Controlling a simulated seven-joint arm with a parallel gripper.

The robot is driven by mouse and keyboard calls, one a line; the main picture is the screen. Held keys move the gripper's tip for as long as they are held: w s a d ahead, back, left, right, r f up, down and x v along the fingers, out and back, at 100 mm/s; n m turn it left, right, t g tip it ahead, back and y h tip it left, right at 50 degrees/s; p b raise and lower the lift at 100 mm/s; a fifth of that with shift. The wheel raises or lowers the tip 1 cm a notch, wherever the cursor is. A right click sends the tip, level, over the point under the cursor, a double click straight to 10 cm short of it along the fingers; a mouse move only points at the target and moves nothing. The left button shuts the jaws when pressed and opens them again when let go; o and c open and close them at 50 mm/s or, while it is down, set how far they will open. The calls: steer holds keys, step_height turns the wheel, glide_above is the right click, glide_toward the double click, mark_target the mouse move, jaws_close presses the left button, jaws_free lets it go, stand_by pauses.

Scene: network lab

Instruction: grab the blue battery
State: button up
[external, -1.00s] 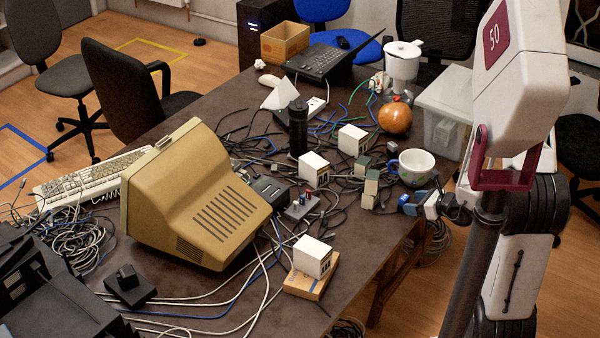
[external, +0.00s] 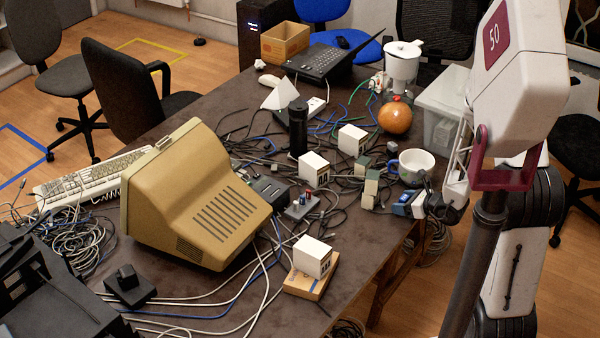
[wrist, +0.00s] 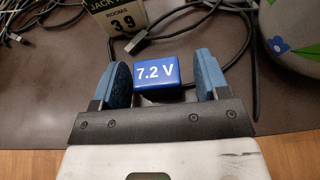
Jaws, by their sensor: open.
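The blue battery (wrist: 156,76) is a small block marked "7.2 V" in white; it lies on the dark table near the edge. In the wrist view it sits between the two blue-padded fingers of my gripper (wrist: 157,82). The left finger is very close to it, and a gap shows at the right finger. My gripper is open. In the external view my gripper (external: 411,205) is low at the table's right edge, beside the white mug. There the battery is hard to tell apart from the blue fingers.
A white mug (external: 412,167) stands just behind my gripper; its flower-patterned side also shows in the wrist view. A small block with printed text (wrist: 117,14) stands ahead of the left finger. A black cable (wrist: 249,45) runs past the right finger. Cables and white boxes clutter the table.

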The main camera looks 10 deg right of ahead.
steer(key=shift+c, duration=0.5)
steer(key=c, duration=0.9)
steer(key=shift+c, duration=0.2)
steer(key=shift+r, duration=0.15)
steer(key=shift+r, duration=1.3)
steer(key=s+r, duration=0.2)
steer(key=s, duration=1.4)
steer(key=shift+d, duration=0.4)
steer(key=shift+r, duration=0.1)
